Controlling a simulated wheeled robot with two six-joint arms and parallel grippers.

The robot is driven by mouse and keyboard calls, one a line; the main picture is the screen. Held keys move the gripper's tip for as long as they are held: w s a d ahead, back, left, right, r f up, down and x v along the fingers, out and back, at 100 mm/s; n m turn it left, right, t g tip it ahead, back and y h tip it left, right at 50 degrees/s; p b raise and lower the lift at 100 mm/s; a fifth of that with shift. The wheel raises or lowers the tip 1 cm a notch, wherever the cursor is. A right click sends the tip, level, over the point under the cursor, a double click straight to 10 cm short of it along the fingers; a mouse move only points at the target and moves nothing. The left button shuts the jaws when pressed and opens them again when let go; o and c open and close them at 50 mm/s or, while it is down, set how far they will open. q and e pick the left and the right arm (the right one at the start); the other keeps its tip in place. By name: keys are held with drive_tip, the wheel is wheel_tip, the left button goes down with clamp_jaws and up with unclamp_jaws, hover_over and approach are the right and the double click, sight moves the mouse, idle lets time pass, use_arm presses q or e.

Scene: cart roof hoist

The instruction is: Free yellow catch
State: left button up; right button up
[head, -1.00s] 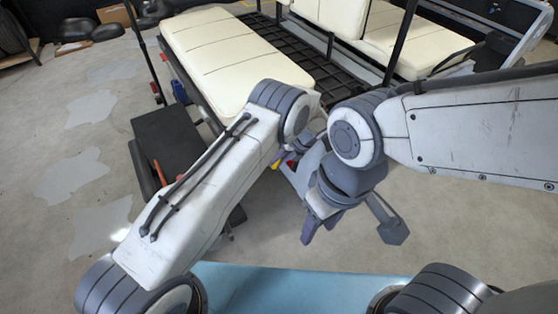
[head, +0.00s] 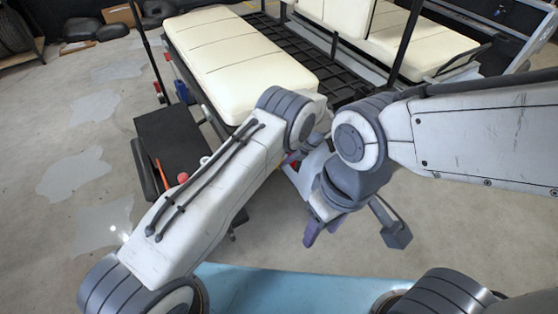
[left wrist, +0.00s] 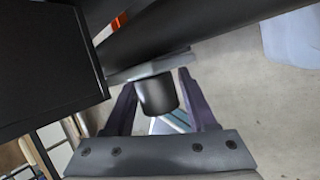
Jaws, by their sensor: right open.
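No yellow catch can be made out in either view now. My left gripper (left wrist: 163,112) shows in the left wrist view with its two purple fingers apart, one on each side of a short black cylinder (left wrist: 157,95) under a grey plate (left wrist: 150,66). Gaps seem to show beside the cylinder, so the fingers do not look shut on it. In the head view the left gripper is mostly hidden behind my own arm, near a small red part (head: 295,165) of the cart. My right gripper (head: 352,228) is open and empty above the floor.
The cart has a cream seat (head: 235,60) and a black slatted deck (head: 290,50). A black box-like step (head: 172,135) stands at its left side, with a red-knobbed lever (head: 183,178) nearby. Dark cart parts crowd the left gripper. The floor at the left (head: 60,130) is clear.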

use_arm(q)
drive_tip(key=v, duration=1)
drive_tip(key=shift+d+r, duration=0.2)
